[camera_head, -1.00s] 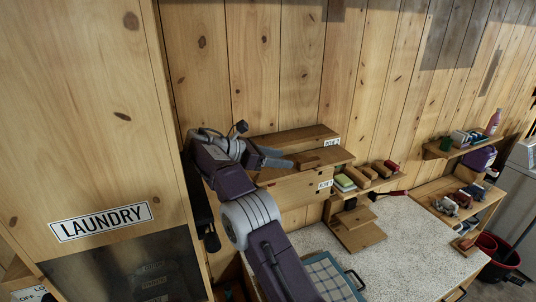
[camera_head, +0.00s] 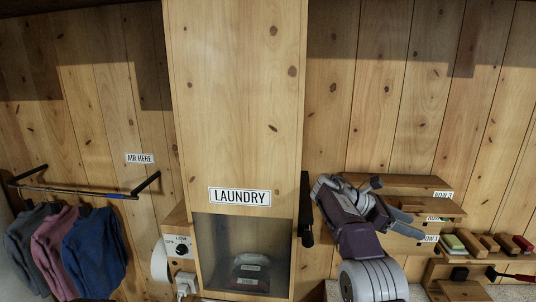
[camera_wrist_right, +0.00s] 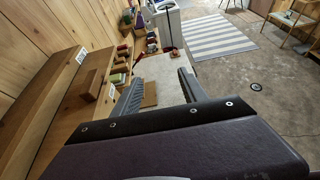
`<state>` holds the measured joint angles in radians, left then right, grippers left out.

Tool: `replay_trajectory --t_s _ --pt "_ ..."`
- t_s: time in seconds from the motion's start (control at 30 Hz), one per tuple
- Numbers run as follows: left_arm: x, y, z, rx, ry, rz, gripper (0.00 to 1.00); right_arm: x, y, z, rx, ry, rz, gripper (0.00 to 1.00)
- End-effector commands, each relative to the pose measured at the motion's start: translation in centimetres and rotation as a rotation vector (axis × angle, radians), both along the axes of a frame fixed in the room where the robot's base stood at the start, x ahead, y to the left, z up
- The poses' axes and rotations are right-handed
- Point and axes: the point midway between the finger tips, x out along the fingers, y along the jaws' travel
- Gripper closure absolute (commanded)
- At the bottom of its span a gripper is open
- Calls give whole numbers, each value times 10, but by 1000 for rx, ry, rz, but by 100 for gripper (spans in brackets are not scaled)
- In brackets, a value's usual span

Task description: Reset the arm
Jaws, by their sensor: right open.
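My right gripper (camera_head: 408,222) is raised in front of the stepped wooden shelves on the plank wall, at the right of the head view. In the right wrist view its two grey fingers (camera_wrist_right: 160,92) stand well apart with nothing between them. The purple and grey right arm comes up from below in the head view. My left gripper and left arm are not in either view.
The wooden shelves (camera_head: 400,181) are close behind the right gripper. A laundry cabinet (camera_head: 240,110) stands left of it. Shirts (camera_head: 92,250) hang from a rail at far left. Brushes and sponges (camera_head: 470,241) line a shelf at right. A striped rug (camera_wrist_right: 218,36) lies on open floor.

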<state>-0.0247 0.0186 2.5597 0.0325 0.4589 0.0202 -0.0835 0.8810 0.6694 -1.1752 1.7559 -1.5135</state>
Motion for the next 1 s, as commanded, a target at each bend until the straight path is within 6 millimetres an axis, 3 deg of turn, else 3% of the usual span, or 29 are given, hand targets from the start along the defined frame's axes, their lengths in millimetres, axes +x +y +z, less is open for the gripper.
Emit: replay_trajectory --t_s 0.03,0.23,0.37,0.57,0.67,0.77,0.9,1.0 --pt "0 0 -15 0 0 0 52 -2 -1 -9 1 -12 -2 50" --pt "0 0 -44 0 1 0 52 -13 -5 -10 5 -67 -9 50" --pt "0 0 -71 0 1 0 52 -28 -7 -25 20 -58 -14 50" --pt "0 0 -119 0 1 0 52 -53 -3 -88 129 -5 24 50" --pt "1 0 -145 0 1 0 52 -66 4 -138 218 -14 47 50" --pt "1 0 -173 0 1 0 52 -86 20 -202 343 -58 47 50" --pt "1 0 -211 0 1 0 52 -132 60 -312 581 -189 -50 50" --pt "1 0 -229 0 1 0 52 -173 97 -381 749 -322 -219 50"
